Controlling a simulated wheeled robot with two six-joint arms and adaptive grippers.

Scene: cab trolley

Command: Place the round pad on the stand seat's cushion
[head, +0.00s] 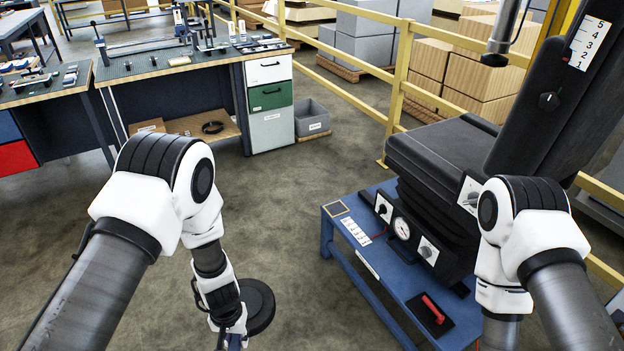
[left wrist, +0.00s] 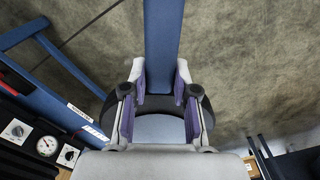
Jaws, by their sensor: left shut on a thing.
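The round pad (head: 260,303) is a thick black disc in the lower middle of the head view. My left gripper (left wrist: 158,92) is shut on it, holding it left of the stand and apart from it. The stand seat's black cushion (head: 440,150) is at the right, on the blue stand (head: 385,290), with a tall black backrest (head: 555,95) behind. My right arm's wrist is at the lower right; its gripper is out of view.
The stand's front has a gauge (head: 403,229) and knobs. A yellow railing (head: 400,75) runs behind the stand. A workbench (head: 190,65) stands at the back left. The floor between bench and stand is clear.

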